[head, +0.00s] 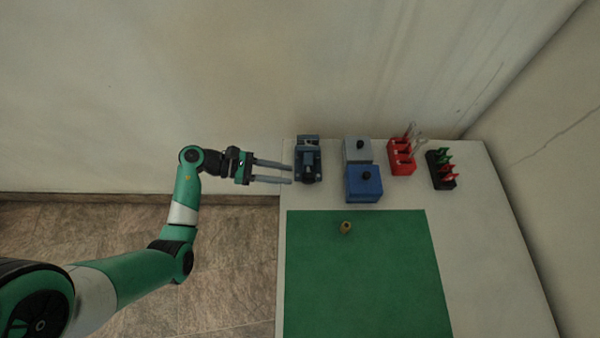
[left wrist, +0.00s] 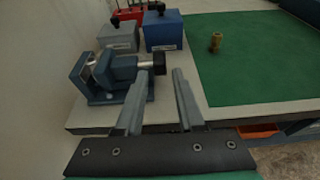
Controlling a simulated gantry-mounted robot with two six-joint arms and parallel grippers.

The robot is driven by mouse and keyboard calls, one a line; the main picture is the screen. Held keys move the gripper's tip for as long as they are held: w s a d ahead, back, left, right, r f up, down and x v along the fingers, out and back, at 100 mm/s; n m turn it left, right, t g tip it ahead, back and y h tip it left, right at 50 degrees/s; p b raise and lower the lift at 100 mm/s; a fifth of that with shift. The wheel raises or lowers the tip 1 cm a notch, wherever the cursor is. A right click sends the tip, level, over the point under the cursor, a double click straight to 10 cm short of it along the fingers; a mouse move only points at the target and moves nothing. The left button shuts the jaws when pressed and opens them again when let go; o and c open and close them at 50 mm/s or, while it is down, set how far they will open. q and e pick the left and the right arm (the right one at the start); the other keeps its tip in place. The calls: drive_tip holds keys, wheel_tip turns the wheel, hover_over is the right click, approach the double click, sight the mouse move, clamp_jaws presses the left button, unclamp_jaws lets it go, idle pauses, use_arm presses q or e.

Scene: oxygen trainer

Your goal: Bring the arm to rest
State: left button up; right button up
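My left gripper (head: 290,173) is open and empty. In the head view its fingers point right, at the left edge of the table, close to a blue-grey vise (head: 308,160). In the left wrist view the two fingers (left wrist: 166,78) are spread apart, with the vise (left wrist: 112,75) just to their left and its dark handle end near the left fingertip. Whether a finger touches the vise cannot be told. My left arm comes in from the lower left of the head view, over the floor. My right gripper is in neither view.
On the table (head: 490,230) stand a grey box (head: 357,150), a blue box (head: 363,184), a red rack (head: 402,157) and a black rack (head: 440,170) with green and red pieces. A small brass fitting (head: 346,228) stands on the green mat (head: 370,285). Walls border the table behind and right.

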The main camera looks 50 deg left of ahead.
use_arm(q)
drive_tip(key=shift+s+a+r, duration=0.1)
drive_tip(key=shift+s+a, duration=0.05)
drive_tip(key=shift+s, duration=0.15)
idle(0.4)
